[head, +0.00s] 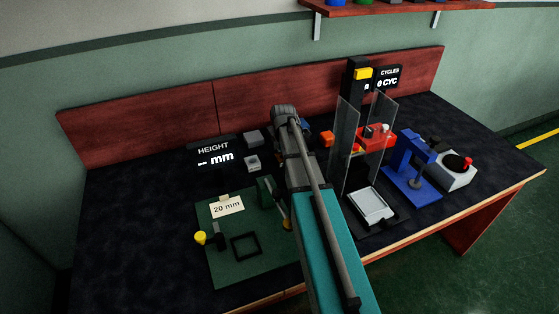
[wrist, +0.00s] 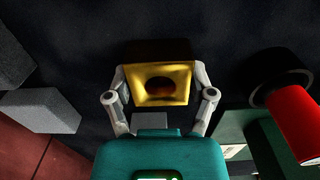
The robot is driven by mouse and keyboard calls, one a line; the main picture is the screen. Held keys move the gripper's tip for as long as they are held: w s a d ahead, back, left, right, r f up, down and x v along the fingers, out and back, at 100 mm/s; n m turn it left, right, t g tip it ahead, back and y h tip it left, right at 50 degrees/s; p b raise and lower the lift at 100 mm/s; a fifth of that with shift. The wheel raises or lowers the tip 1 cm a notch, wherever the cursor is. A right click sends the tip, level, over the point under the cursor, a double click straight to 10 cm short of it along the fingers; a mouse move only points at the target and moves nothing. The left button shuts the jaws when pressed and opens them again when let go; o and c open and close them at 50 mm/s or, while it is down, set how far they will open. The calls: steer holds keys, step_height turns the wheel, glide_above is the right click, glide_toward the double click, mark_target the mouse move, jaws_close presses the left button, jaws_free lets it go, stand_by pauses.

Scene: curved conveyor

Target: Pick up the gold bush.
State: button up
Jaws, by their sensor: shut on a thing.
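The gold bush (wrist: 142,97) is a square gold block with a round dark hole in its face. In the wrist view it sits between the two grey fingers of my gripper (wrist: 160,85), which is shut on it.
A green mat (head: 222,268) holds a "20 mm" card (head: 228,207), a black square frame (head: 246,246) and a yellow-knobbed gauge (head: 200,237). Grey blocks (head: 253,137) lie behind. Clear panels (head: 348,135), a blue press (head: 412,170) and a red-button box (head: 455,168) stand right.

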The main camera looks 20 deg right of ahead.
steer(key=shift+r, duration=0.15)
step_height(320, 180, up, 10)
steer(key=p, duration=1)
stand_by(0.6)
step_height(320, 180, up, 22)
steer(key=p, duration=2.2)
steer(key=shift+f, duration=0.2)
steer(key=shift+a, duration=0.1)
